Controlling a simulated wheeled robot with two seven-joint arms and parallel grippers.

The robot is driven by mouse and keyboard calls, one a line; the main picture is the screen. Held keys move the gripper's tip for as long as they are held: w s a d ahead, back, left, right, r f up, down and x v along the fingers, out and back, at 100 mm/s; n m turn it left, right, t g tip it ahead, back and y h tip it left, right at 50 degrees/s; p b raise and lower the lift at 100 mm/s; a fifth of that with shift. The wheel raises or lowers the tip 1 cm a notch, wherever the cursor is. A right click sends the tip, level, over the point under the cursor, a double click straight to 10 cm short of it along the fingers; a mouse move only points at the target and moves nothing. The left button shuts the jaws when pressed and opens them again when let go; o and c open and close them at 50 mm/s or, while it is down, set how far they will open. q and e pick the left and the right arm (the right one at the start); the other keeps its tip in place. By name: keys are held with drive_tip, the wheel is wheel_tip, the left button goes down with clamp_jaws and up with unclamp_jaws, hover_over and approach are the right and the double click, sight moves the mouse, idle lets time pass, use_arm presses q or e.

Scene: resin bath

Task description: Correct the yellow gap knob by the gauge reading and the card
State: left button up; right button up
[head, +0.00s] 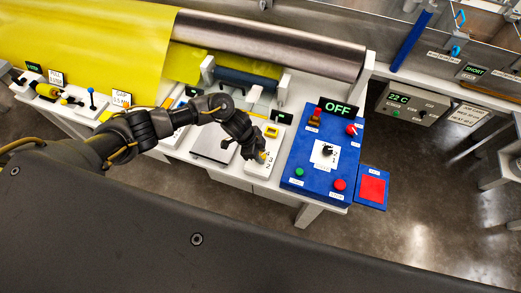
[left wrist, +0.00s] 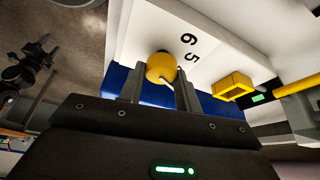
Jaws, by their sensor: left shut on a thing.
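The round yellow gap knob (left wrist: 161,67) sits on a white panel with printed numbers, of which 5 and 6 show in the left wrist view. My left gripper (left wrist: 158,88) is shut on the knob, one finger on each side. In the head view my left gripper (head: 262,157) reaches down to the panel and mostly hides the knob. A white card (head: 121,99) reading GAP stands at the left; its smaller print is hard to read. A small green-lit display (head: 254,117), perhaps the gauge, is behind the knob, too small to read. A dark gripper-like shape (left wrist: 32,66) shows in the left wrist view, probably my right gripper.
A blue control box (head: 309,172) with an OFF display, buttons and a dial stands right of the knob. A yellow square frame (head: 271,131) is on the panel behind it. A metal roller (head: 270,45) and yellow sheet lie at the back.

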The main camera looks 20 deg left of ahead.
idle(0.6)
use_arm(q)
drive_tip(key=o, duration=1)
drive_tip(key=shift+c, duration=0.2)
drive_tip(key=v, duration=1)
drive_tip(key=shift+r, duration=0.4)
drive_tip(key=shift+s, duration=0.15)
